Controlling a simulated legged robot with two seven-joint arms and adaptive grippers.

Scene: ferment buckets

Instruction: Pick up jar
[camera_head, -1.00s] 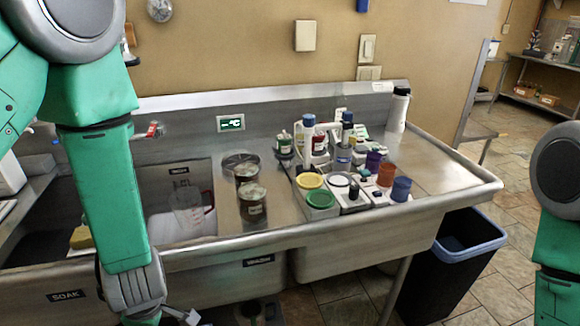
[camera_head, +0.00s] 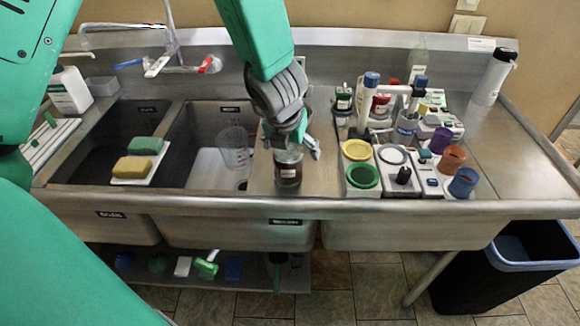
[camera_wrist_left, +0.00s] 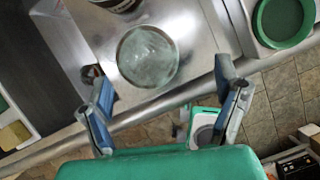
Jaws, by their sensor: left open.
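A dark glass jar (camera_head: 288,170) with a label stands upright on the steel divider right of the sink basins. In the left wrist view its round pale top (camera_wrist_left: 147,56) shows from above, just ahead of my fingers and roughly between them. My left gripper (camera_head: 301,146) is open and right at the jar's top in the head view, hiding part of it. In the left wrist view the left gripper (camera_wrist_left: 165,80) has its fingers wide apart with nothing held. A second jar (camera_wrist_left: 117,3) is cut off at that view's top edge. My right gripper is out of view.
A clear measuring jug (camera_head: 233,150) stands in the basin to the left. Right of the jar are a yellow lid (camera_head: 356,150), a green lid (camera_head: 363,176), bottles and coloured cups. The counter's front edge runs close before the jar. A black bin (camera_head: 515,270) stands at lower right.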

